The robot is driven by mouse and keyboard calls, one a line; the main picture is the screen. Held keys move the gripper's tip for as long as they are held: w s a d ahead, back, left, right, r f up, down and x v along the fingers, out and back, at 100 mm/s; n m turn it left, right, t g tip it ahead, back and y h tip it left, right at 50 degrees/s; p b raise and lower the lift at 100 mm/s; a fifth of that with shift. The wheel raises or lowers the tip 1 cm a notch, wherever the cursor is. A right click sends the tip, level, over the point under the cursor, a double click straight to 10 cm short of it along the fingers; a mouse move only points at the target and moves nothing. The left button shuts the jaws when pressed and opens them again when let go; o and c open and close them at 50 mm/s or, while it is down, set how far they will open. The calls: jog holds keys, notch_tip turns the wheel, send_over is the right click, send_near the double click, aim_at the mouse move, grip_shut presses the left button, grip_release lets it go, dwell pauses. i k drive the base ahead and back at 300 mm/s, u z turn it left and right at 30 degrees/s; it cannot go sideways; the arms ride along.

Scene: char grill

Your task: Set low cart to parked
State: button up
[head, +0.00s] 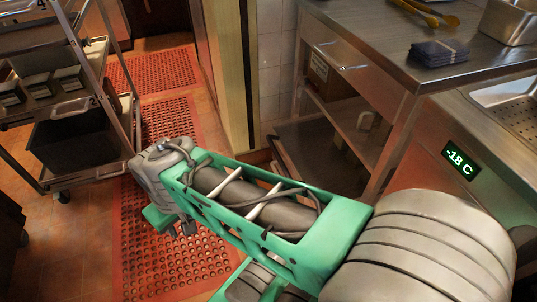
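A wheeled metal cart (92,178) stands at the left, its frame cut off by the picture edge. A black bin (75,143) sits on its low shelf, and dark trays (40,85) sit above. A caster shows at its near corner. I cannot tell for sure whether this is the low cart. A low, flat dark surface (315,143) also shows under the steel counter, partly hidden by my arm. My gripper (178,228) hangs over the red mat, right of the cart and apart from it. Its fingers are small and partly hidden, so their opening is unclear.
Red perforated mats (180,275) cover the tiled floor between cart and counter. The steel counter (385,50) at the right bears yellow-handled tongs (428,12), a folded dark cloth (438,53) and a steel pan (510,20). A unit with a "-18 C" display (459,160) stands below it.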

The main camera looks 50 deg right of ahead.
aim_at(307, 142)
jog(key=z, duration=0.05)
jog(key=i, duration=1.25)
jog(key=z, duration=0.65)
